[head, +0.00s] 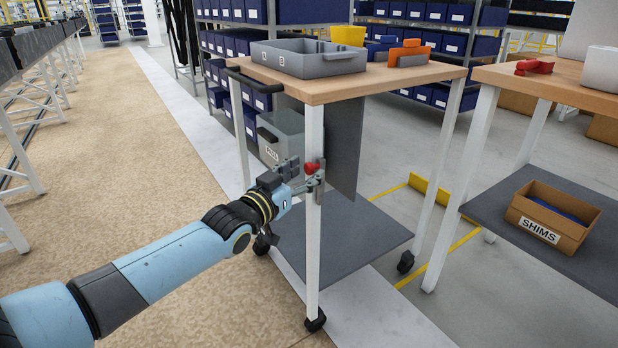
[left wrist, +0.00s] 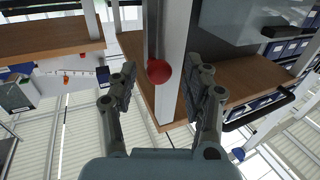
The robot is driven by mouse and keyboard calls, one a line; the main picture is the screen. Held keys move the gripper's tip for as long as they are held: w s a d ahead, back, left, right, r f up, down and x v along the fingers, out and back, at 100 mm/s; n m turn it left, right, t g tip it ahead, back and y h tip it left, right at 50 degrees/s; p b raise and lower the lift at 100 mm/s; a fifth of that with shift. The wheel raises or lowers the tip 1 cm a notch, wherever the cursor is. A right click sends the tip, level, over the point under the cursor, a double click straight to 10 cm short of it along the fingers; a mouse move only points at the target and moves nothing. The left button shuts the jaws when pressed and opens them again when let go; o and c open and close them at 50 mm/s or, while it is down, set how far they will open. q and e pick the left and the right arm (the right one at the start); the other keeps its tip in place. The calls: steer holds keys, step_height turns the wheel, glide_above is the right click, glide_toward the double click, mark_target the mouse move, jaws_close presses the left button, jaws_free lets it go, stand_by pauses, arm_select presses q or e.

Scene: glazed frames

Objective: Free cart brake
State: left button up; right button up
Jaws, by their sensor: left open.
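The cart (head: 420,75) has a wooden top, white legs, a grey lower shelf and black casters. A red ball knob (head: 311,168), likely the brake handle, sits at its near white leg (head: 313,235). My left gripper (head: 304,176) is open at that leg, beside the knob. In the left wrist view the red knob (left wrist: 159,71) shows between the open fingers (left wrist: 161,82), closer to the left one, with the white leg (left wrist: 174,50) behind. I cannot tell whether a finger touches it. My right gripper is out of view.
A grey tray (head: 310,66) and a yellow bin (head: 348,35) stand on the cart top. A grey drawer (head: 282,138) hangs under it. At right is a second table (head: 550,85) with a SHIMS box (head: 553,213) below. The floor at left is clear.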

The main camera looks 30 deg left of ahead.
arm_select(q)
steer(key=shift+w, duration=1.05)
steer(key=shift+c, duration=0.3)
steer(key=c, duration=0.9)
steer(key=shift+r, duration=0.15)
jaws_close()
steer(key=shift+b, duration=0.3)
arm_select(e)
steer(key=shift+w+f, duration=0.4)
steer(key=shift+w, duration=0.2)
